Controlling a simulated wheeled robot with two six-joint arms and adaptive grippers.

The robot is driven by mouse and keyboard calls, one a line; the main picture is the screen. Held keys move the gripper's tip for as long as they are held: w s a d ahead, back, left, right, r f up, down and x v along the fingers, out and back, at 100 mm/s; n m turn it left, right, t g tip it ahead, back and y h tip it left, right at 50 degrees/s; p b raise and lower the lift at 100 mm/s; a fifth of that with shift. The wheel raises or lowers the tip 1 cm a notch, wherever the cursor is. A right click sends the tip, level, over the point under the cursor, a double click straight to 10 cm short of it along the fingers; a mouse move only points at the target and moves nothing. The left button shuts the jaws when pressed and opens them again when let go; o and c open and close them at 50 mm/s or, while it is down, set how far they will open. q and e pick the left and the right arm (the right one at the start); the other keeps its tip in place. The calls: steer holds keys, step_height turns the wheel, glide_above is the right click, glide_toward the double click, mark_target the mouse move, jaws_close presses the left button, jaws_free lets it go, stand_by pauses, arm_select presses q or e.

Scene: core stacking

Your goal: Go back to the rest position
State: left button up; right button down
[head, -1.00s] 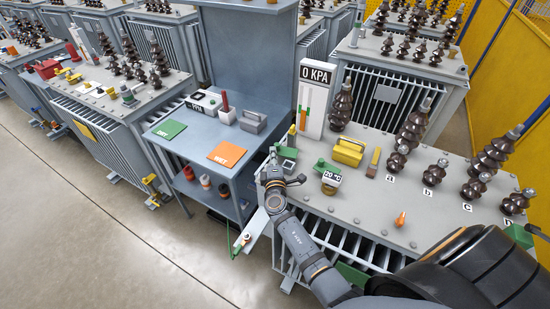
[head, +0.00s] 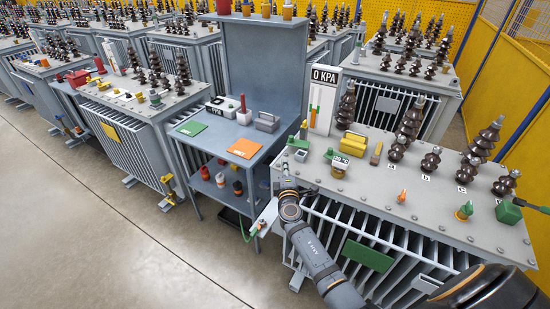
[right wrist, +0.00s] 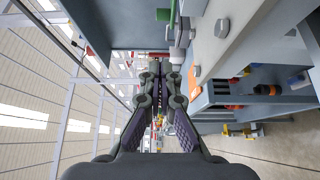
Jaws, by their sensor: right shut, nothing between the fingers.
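My right arm reaches in from the lower right of the head view. My right gripper (head: 284,184) is at the front left corner of the near transformer (head: 330,187), mostly hidden behind my wrist. In the right wrist view the right gripper's fingers (right wrist: 160,70) are together, with nothing between them. I cannot tell whether the gripper touches the transformer's edge. My left gripper is not in view.
A grey workbench (head: 223,164) with a green mat (head: 192,128) and an orange mat (head: 245,148) stands to the left. On the near transformer are a yellow block (head: 353,145), a pressure sign (head: 323,98) and brown insulators (head: 402,128). Bare floor (head: 100,240) lies at lower left.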

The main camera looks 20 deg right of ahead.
steer(key=s+d+f+m+g+h, duration=0.1)
steer(key=s+d+f+m+g, duration=0.2)
steer(key=s+m, duration=0.4)
steer(key=s+d+f+m+g+h, duration=0.1)
steer(key=s+d+m+g, duration=0.25)
steer(key=s, duration=0.55)
steer(key=s+a+f+m+g+y, duration=0.2)
steer(key=s+a+g+y, duration=0.5)
steer(key=s+a, duration=0.8)
steer(key=s+d+f, duration=0.2)
steer(key=s+f, duration=0.1)
steer(key=f, duration=1.2)
steer(key=s+d+f, duration=0.2)
steer(key=s+f, duration=0.1)
steer(key=f, duration=1.1)
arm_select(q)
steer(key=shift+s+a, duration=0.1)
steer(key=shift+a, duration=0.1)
arm_select(e)
steer(key=s+d+f+g+y, duration=0.1)
steer(key=s+f+g, duration=0.1)
steer(key=s+f, duration=1.2)
steer(key=s, duration=0.3)
steer(key=shift+m, duration=0.35)
